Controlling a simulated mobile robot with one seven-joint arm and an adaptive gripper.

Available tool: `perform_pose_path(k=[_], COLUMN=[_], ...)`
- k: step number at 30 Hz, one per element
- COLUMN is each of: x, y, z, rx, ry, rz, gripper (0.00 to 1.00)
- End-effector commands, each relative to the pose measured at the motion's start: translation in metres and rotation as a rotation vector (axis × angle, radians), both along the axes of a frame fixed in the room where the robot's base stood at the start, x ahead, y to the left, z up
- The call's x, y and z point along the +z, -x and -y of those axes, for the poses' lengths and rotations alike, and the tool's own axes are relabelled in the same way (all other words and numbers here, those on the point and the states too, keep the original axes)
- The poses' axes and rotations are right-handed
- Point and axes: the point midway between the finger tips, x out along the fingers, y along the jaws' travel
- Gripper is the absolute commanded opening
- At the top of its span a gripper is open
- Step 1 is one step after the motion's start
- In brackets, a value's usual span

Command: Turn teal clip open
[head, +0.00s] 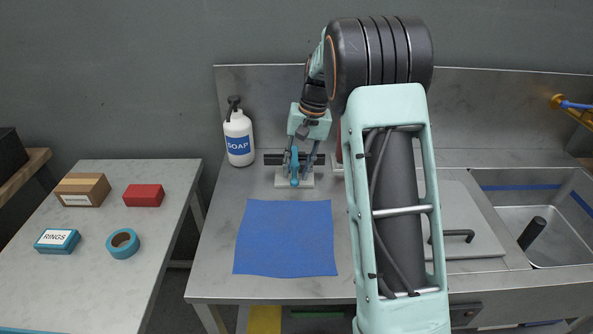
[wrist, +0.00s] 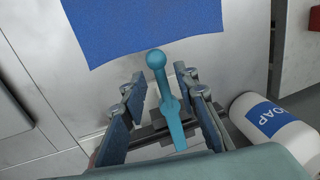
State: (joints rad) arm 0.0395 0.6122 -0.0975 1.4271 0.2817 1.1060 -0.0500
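The teal clip (head: 295,167) is a lever with a round knob end. It sits on a small pale base (head: 293,183) at the back of the steel counter. In the wrist view the clip (wrist: 168,100) lies between the two fingers, its knob pointing toward the blue mat. My gripper (head: 297,163) is over the clip from above. In the wrist view my gripper (wrist: 163,100) is open, with a finger on each side of the lever and visible gaps. The clip's lower end is partly hidden by my gripper's body.
A soap bottle (head: 238,137) stands close to the left of the clip. A blue mat (head: 286,238) lies in front. My arm hides the counter to the right. A sink (head: 545,230) is at far right, and a side table (head: 100,270) with small boxes is at left.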

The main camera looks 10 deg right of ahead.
Motion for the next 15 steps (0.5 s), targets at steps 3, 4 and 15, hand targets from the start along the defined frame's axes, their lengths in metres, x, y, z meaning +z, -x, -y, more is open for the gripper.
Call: perform_pose_path(k=[3,4,15], x=[-0.0064,-0.0070,-0.0070], y=[-0.0001,-0.0001,-0.0003], z=[-0.0012,-0.0013,-0.0015], rx=[0.000,0.000,0.000], ry=[0.000,0.000,0.000], rz=[0.000,0.000,0.001], gripper=[0.28,0.28,0.14])
